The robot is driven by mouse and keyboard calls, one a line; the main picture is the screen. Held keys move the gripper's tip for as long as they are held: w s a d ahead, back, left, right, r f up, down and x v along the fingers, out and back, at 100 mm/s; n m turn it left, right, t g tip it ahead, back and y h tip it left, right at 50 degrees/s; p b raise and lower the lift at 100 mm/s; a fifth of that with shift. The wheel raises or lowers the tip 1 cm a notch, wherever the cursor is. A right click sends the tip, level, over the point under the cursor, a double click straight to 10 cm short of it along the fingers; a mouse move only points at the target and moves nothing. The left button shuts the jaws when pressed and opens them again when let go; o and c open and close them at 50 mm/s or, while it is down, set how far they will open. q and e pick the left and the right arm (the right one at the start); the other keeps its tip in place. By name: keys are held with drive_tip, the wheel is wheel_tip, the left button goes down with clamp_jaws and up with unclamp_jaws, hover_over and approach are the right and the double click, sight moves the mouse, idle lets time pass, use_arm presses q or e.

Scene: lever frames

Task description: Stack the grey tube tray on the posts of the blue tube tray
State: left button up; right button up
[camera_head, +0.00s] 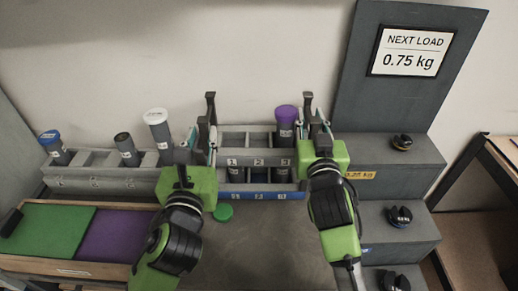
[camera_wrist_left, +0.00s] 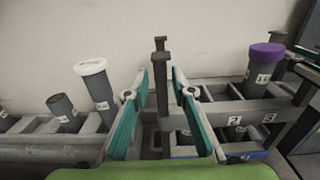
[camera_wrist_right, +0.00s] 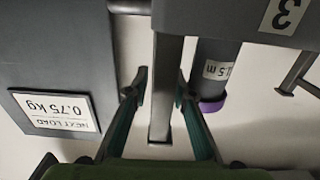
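The grey tube tray (camera_head: 234,162), labelled 1, 2, 3, is level directly above the blue tube tray (camera_head: 262,194), with a gap between them. A purple-capped tube (camera_head: 286,124) stands in the grey tray at slot 3. Tubes show in the blue tray below. My left gripper (camera_wrist_left: 160,75) is at the trays' left end, its teal fingers apart on either side of an upright post with visible gaps. My right gripper (camera_wrist_right: 162,78) is at the right end, fingers apart around another upright. Whether the grey tray fully seats on the posts is hidden.
A grey rack (camera_head: 92,180) with blue-capped, dark and white-capped tubes stands left. A wooden tray (camera_head: 68,265) with green and purple pads is in front of it. Stepped shelves (camera_head: 405,232) with black weights stand right.

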drive_tip(key=s, duration=1.1)
drive_tip(key=shift+s, duration=0.4)
drive_tip(key=shift+f, duration=0.1)
